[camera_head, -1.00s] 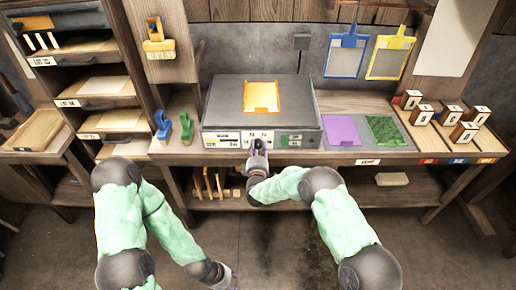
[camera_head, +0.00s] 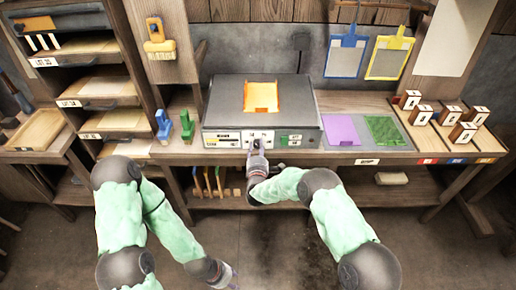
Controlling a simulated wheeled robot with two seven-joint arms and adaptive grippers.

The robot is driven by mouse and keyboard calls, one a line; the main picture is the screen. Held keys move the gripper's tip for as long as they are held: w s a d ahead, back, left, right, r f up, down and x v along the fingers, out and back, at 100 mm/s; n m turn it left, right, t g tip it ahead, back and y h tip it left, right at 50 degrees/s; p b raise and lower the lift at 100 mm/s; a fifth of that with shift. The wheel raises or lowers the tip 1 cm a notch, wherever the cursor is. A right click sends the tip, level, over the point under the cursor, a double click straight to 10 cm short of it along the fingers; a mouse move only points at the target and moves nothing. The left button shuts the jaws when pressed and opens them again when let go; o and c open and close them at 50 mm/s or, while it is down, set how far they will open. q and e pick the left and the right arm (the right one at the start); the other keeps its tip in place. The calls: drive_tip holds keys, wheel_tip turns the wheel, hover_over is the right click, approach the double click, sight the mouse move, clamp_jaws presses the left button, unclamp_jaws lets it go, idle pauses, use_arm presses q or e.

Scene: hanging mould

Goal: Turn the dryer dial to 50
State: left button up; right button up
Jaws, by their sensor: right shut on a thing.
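The dryer (camera_head: 222,111) is a dark grey box with a pale front panel, standing on the bench in the middle. An orange mould (camera_head: 261,97) lies on its top. My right gripper (camera_head: 257,146) is at the middle of the front panel, shut at the place of the dial. The dial is hidden behind the fingers, so its setting cannot be read. Small labels (camera_head: 260,134) show just above the gripper. My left gripper (camera_head: 232,284) hangs low over the floor at the bottom edge, far from the dryer, and its fingers are too cut off to judge.
Blue and green clamp-like tools (camera_head: 187,126) stand left of the dryer. A purple sheet (camera_head: 341,130) and green sheet (camera_head: 384,130) lie to its right. Several numbered blocks (camera_head: 421,115) stand at the right end. Blue and yellow frames (camera_head: 391,53) hang behind.

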drive_tip(key=shift+a+r+n, duration=0.1)
drive_tip(key=shift+a+n, duration=0.2)
drive_tip(key=o, duration=0.9)
drive_tip(key=shift+c, duration=0.2)
drive_tip(key=o, duration=0.3)
drive_tip(key=shift+w+a+f, duration=0.15)
drive_tip(key=shift+f, duration=0.05)
drive_tip(key=shift+d, duration=0.2)
drive_tip(key=s, duration=1.2)
